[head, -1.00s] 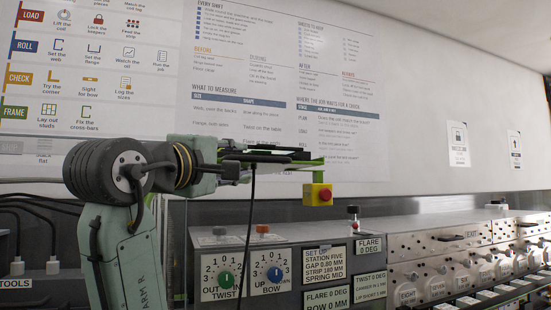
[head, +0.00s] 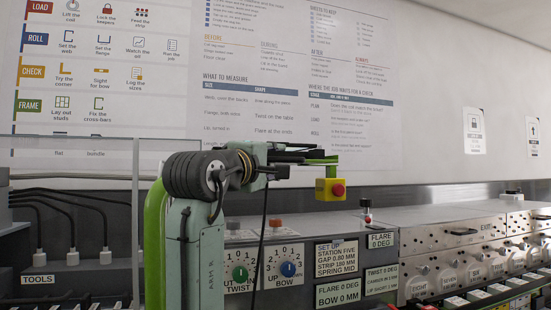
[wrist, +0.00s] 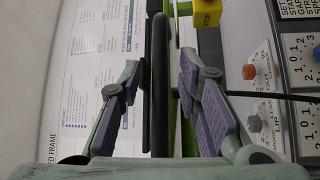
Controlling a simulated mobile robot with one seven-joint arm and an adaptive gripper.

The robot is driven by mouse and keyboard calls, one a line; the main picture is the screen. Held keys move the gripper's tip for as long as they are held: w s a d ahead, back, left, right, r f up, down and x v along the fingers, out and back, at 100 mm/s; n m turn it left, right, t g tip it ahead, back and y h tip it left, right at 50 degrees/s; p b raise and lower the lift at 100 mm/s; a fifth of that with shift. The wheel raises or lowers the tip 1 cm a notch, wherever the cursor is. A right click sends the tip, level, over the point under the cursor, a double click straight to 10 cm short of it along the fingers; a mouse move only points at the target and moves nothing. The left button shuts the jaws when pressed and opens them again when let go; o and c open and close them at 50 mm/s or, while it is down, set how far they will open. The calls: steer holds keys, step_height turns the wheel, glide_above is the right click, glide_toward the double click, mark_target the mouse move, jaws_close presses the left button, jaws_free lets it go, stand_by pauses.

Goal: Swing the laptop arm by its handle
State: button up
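The laptop arm's bright green bar (head: 322,160) shows edge-on in the head view, with dark flat parts beside it. A yellow box with a red button (head: 330,190) hangs at its right end; the box's edge also shows in the wrist view (wrist: 207,12). My gripper (head: 278,160) is small and partly merged with these dark parts. In the wrist view my gripper (wrist: 160,95) is open, its purple pads on either side of a long black bar (wrist: 160,60), which looks like the handle. Gaps show on both sides; I see no contact.
A control panel with green and blue knobs (head: 288,270) stands below the arm. A black cable (head: 262,245) hangs in front of it. A row of metal units (head: 470,270) extends right. A poster wall (head: 300,80) is behind. The air right of the yellow box looks clear.

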jaws_close()
stand_by(0.8)
